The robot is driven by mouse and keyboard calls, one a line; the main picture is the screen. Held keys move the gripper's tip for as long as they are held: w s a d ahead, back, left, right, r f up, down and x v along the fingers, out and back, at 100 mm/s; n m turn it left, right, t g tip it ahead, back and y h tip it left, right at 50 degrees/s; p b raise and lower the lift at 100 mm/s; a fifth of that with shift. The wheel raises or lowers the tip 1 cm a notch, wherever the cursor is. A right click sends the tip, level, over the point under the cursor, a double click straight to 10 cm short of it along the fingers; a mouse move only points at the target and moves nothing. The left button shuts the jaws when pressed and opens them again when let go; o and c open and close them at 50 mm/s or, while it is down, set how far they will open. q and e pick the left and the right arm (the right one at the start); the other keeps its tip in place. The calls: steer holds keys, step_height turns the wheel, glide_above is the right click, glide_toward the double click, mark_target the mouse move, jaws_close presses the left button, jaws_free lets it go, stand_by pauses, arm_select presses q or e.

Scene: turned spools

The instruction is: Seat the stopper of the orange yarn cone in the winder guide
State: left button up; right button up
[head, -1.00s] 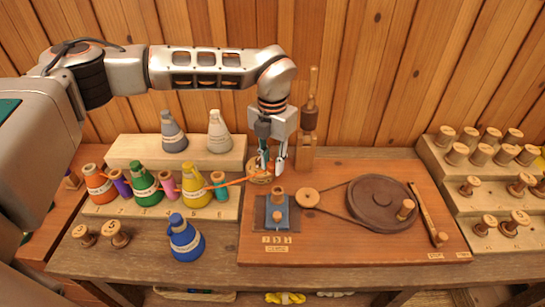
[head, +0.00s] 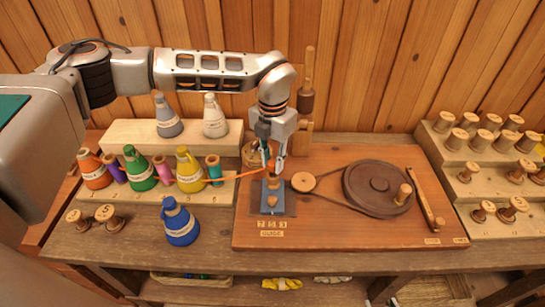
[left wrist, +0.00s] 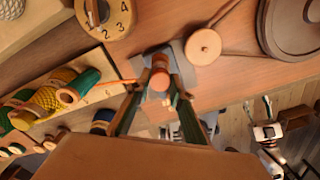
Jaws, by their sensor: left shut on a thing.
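The orange yarn cone (head: 94,170) stands at the left end of the front cone row. An orange strand runs from the row to my left gripper (head: 272,168), which points down over the winder guide. The gripper is shut on the small orange-topped stopper; in the left wrist view the stopper (left wrist: 159,81) sits between the fingertips (left wrist: 159,88). The winder guide (head: 272,207) is a blue-grey block with wooden parts on the red-brown board; its grey plate (left wrist: 178,52) shows behind the stopper in the wrist view. Whether the stopper touches the guide I cannot tell.
Beside the guide are a small pulley (head: 302,182) and a large dark wheel (head: 378,190) joined by a belt. A blue cone (head: 181,224) stands in front of the cone rack. A round numbered dial (left wrist: 104,18) is close behind the guide.

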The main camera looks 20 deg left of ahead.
arm_select(q)
steer(key=shift+f, duration=0.25)
arm_select(e)
steer(key=shift+w+a+r, duration=0.2)
steer(key=shift+a+r, duration=0.15)
steer(key=shift+d+f, duration=0.1)
steer(key=shift+f, duration=0.1)
arm_select(q)
steer(key=shift+f, duration=0.1)
arm_select(e)
steer(key=shift+f, duration=0.1)
arm_select(q)
steer(key=shift+f, duration=0.15)
steer(key=shift+f+b, duration=0.75)
steer(key=shift+f, duration=0.15)
steer(key=o, duration=1.2)
arm_select(e)
steer(key=shift+f, duration=0.5)
